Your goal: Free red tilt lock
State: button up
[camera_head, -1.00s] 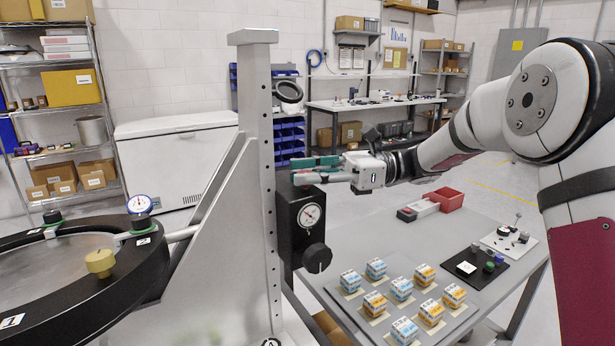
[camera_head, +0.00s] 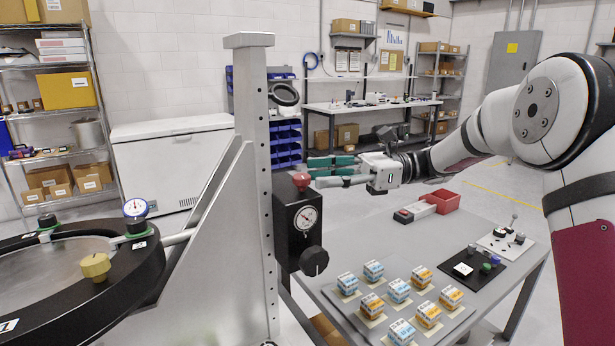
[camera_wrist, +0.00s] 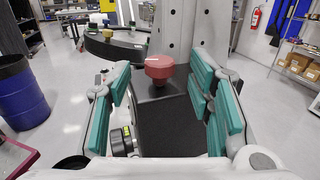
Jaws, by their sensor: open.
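The red tilt lock is a red knob (camera_head: 301,180) on top of a black box (camera_head: 299,222) with a dial gauge, fixed to the grey column (camera_head: 258,170). In the wrist view the red knob (camera_wrist: 159,68) shows ahead, between the far ends of my green-padded fingers. My gripper (camera_head: 314,172) is open and empty, just right of the knob in the head view. I cannot tell whether a finger touches the knob. A round black handwheel (camera_head: 314,261) sits on the box's lower front.
A round mirror cell with a black rim (camera_head: 130,270) is at the left. A blue barrel (camera_wrist: 22,92) stands at the wrist view's left.

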jog(key=v, duration=0.8)
